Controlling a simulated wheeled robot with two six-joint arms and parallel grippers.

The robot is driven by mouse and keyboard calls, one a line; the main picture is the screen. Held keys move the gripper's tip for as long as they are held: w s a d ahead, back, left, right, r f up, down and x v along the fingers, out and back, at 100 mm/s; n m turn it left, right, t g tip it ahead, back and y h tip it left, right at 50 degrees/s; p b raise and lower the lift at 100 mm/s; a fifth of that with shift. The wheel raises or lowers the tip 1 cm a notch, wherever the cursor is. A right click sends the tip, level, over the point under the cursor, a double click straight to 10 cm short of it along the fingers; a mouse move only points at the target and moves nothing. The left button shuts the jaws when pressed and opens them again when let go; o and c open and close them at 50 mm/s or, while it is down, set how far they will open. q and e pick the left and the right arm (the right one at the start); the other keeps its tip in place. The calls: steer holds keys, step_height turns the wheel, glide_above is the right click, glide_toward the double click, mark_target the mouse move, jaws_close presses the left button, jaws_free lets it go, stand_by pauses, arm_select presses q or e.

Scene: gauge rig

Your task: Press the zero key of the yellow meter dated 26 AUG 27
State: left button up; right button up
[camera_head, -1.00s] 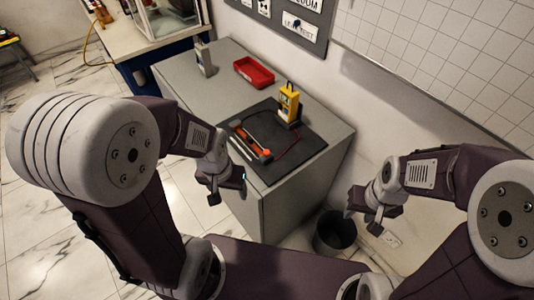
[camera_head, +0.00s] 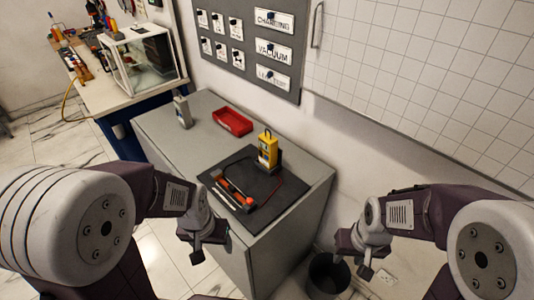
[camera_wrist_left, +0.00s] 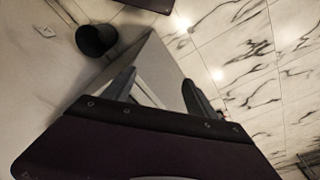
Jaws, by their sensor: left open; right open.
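The yellow meter (camera_head: 267,149) stands upright on a dark mat (camera_head: 279,196) on the grey cabinet. Its date label and zero key are too small to make out. A red-and-black probe or tool (camera_head: 234,192) lies on the mat left of the meter, with a cable beside it. My left gripper (camera_head: 204,250) is open and empty, in front of the cabinet's near left edge, apart from the meter. Its two fingers also show in the left wrist view (camera_wrist_left: 158,88), spread apart over the cabinet edge. My right gripper (camera_head: 358,268) is open and empty, right of the cabinet.
A red tray (camera_head: 233,122) and a grey upright device (camera_head: 183,112) stand on the cabinet's far part. A dark bin (camera_head: 328,276) stands on the floor by the cabinet's right side. A labelled board (camera_head: 247,65) hangs on the wall behind. A workbench (camera_head: 104,101) stands at the back left.

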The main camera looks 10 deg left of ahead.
arm_select(q)
jaws_close()
stand_by(1.6)
